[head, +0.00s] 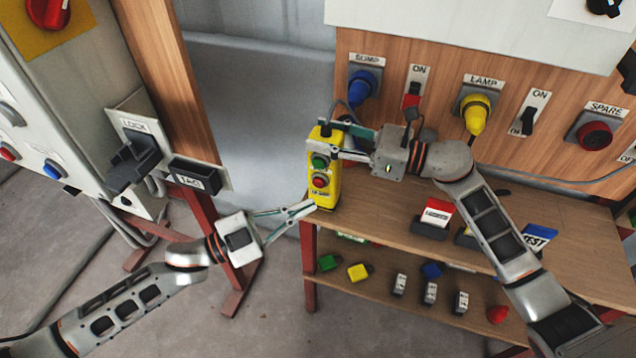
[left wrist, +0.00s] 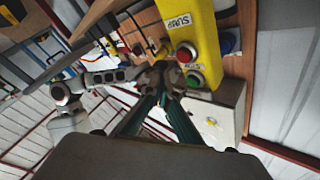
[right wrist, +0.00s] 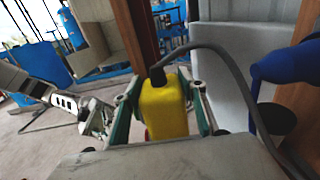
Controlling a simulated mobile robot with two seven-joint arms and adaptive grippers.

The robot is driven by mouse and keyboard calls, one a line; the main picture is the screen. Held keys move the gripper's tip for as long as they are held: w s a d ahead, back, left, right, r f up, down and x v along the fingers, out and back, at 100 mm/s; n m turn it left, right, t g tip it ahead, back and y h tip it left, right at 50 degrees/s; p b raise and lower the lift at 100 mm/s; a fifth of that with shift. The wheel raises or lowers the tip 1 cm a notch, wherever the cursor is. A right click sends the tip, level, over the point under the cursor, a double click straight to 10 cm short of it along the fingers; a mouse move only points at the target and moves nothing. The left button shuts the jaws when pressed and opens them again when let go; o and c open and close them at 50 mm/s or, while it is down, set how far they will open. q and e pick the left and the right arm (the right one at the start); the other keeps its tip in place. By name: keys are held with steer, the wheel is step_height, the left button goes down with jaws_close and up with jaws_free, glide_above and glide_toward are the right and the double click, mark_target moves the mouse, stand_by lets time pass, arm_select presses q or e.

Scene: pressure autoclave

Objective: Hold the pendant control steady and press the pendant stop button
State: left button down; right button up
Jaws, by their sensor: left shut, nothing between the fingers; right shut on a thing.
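The yellow pendant control (head: 331,190) hangs upright in front of the bench's left edge, with a green button (head: 320,161) above a red button (head: 320,181). My right gripper (head: 328,139) is shut on the pendant's upper part; the right wrist view shows its fingers on both sides of the yellow body (right wrist: 165,110). My left gripper (head: 312,207) is shut and empty, its tips close to the pendant's lower end in the head view. In the left wrist view its tips (left wrist: 163,84) are near the red button (left wrist: 186,52); I cannot tell whether they touch anything.
The wooden bench (head: 390,215) carries a red-and-white block (head: 436,213) and a blue TEST block (head: 540,237). A panel behind holds a blue plug (head: 362,85), a yellow plug (head: 474,113) and switches. The pendant's grey cable (right wrist: 230,75) loops near my right gripper.

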arm_select(q)
steer(key=shift+w+d, duration=0.25)
steer(key=shift+w, duration=0.5)
steer(key=shift+w+d, duration=0.2)
steer(key=shift+w, duration=0.5)
steer(key=shift+w, duration=0.15)
stand_by(0.3)
steer(key=shift+w+d, duration=0.15)
steer(key=shift+w, duration=0.1)
steer(key=shift+w+d, duration=0.15)
steer(key=shift+w, duration=0.35)
stand_by(0.9)
steer(key=shift+s, duration=0.15)
steer(key=shift+s+a, duration=0.3)
steer(key=shift+s, duration=0.45)
steer(key=shift+s+a, duration=0.25)
steer(key=shift+s, duration=0.55)
steer(key=shift+s+a, duration=0.3)
steer(key=shift+s, duration=0.5)
steer(key=shift+s+a, duration=0.25)
steer(key=shift+s, duration=0.55)
